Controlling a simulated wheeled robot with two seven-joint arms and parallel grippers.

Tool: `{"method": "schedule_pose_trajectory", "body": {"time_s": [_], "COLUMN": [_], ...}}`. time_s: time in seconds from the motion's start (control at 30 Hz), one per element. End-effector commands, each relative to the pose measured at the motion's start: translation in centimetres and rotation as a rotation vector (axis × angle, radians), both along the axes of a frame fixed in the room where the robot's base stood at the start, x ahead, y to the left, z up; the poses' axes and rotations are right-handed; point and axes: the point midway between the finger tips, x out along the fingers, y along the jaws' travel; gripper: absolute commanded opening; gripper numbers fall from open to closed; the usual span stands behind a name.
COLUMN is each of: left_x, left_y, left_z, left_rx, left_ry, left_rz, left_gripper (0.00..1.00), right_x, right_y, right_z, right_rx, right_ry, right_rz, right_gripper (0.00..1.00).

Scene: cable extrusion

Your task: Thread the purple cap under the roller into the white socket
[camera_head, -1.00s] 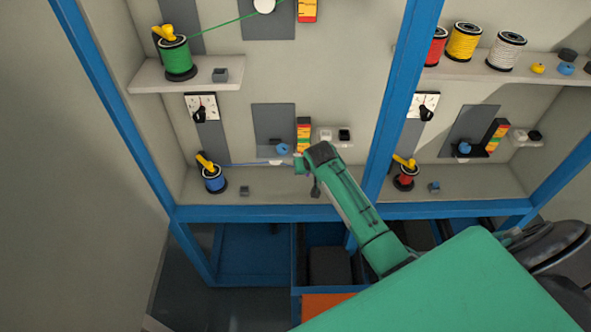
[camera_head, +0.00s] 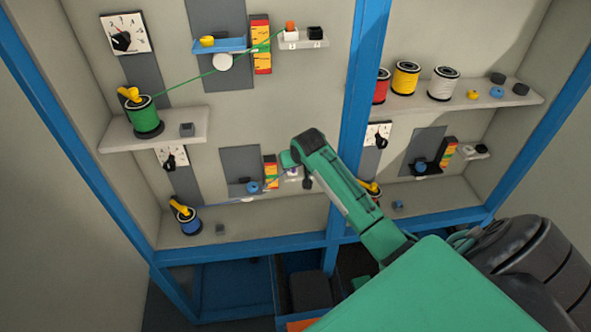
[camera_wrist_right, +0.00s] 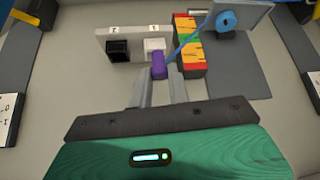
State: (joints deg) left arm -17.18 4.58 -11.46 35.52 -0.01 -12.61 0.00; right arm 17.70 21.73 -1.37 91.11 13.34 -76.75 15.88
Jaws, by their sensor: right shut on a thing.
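The purple cap (camera_wrist_right: 159,65) is between the fingertips of my right gripper (camera_wrist_right: 159,86), which is shut on it. The cap overlaps the edge of the white socket (camera_wrist_right: 154,45) in the wrist view; I cannot tell whether it touches or sits in it. A blue cable (camera_wrist_right: 186,45) runs from the cap toward the upper right. In the head view the cable leaves the blue spool (camera_head: 187,219), passes under the white roller (camera_head: 247,199) and rises right to my right gripper (camera_head: 292,158). The arm hides part of the socket there. My left gripper is out of view.
A black socket (camera_wrist_right: 118,50) is beside the white one. A striped red, yellow and green block (camera_wrist_right: 190,47) stands close on the other side, near a blue wheel (camera_wrist_right: 227,20). A shelf (camera_head: 155,129) with a green spool is above; a blue post (camera_head: 355,130) stands right.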

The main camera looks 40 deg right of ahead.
Motion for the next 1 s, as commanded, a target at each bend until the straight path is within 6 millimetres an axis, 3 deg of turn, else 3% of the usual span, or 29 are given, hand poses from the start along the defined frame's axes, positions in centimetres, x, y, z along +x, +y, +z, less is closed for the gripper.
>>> {"method": "schedule_pose_trajectory", "body": {"time_s": [0.37,0.63,1.0], "left_x": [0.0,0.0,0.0], "left_y": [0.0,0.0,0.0], "left_z": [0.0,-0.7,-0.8], "left_rx": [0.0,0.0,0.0], "left_ry": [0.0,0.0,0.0], "left_rz": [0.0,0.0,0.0], "left_gripper": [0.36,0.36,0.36], "right_x": [4.2,3.9,3.9], "right_y": [-2.0,-1.9,-1.9], "right_z": [-0.2,-3.0,-3.7], "right_rx": [-0.001,0.0,0.0], "right_ry": [-0.001,0.001,0.0], "right_rz": [-0.001,0.0,0.0], "right_gripper": [0.0,0.0,0.0]}}
